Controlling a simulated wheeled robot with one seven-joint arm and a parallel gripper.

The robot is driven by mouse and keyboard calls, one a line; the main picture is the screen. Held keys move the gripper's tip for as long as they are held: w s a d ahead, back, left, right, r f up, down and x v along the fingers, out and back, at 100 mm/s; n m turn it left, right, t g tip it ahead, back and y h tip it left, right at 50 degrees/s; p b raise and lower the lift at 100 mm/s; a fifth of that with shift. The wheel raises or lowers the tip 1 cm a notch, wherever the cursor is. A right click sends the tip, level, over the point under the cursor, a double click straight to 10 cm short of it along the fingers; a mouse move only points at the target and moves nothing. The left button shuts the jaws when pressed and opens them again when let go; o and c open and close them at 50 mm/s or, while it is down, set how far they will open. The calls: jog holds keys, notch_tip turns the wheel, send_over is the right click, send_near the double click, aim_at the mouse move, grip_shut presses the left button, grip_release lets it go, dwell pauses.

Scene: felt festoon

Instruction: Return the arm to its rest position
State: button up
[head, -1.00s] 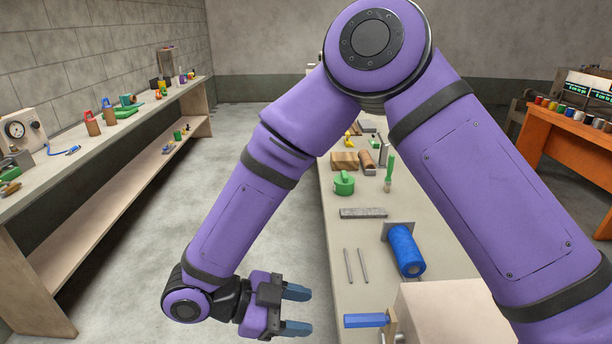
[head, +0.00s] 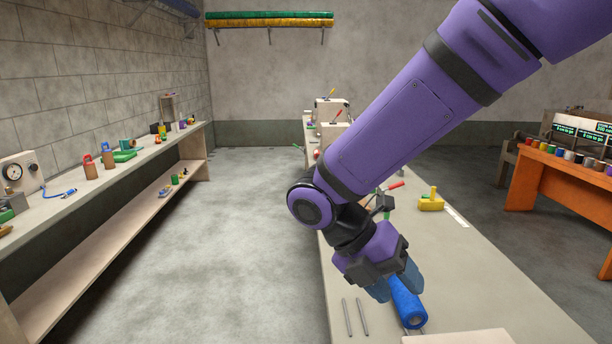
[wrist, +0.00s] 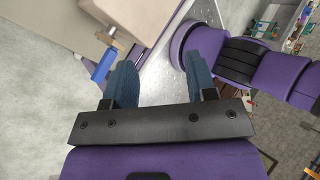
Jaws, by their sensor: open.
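My gripper (head: 393,284) is over the near part of the middle bench (head: 470,265) in the head view, fingers pointing down and toward the viewer. A blue roll (head: 407,305) shows just beyond and beside the fingers; I cannot tell from this view whether they touch it. In the wrist view my gripper (wrist: 162,85) has its two blue fingers spread apart with nothing between them. My purple arm crosses the head view from the upper right down to the gripper and hides part of the bench.
Two grey rods (head: 355,318) lie left of the blue roll. A yellow tool (head: 431,201) lies farther back on the bench. A shelf bench (head: 120,175) with tools runs along the left wall. An orange table (head: 560,165) stands at right. The floor between the benches is clear.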

jog(key=s+d+r+m+t+y, duration=0.4)
jog(key=d+r+m, duration=0.2)
jog(key=m, duration=0.9)
jog(key=s+d+r+m+t+y, duration=0.3)
jog(key=d+m, duration=0.8)
jog(key=m, duration=0.4)
notch_tip(320, 180, up, 3)
jog(key=shift+s+r+t+y, duration=0.2)
jog(key=shift+s+t+y, duration=0.25)
jog(key=shift+s, duration=0.55)
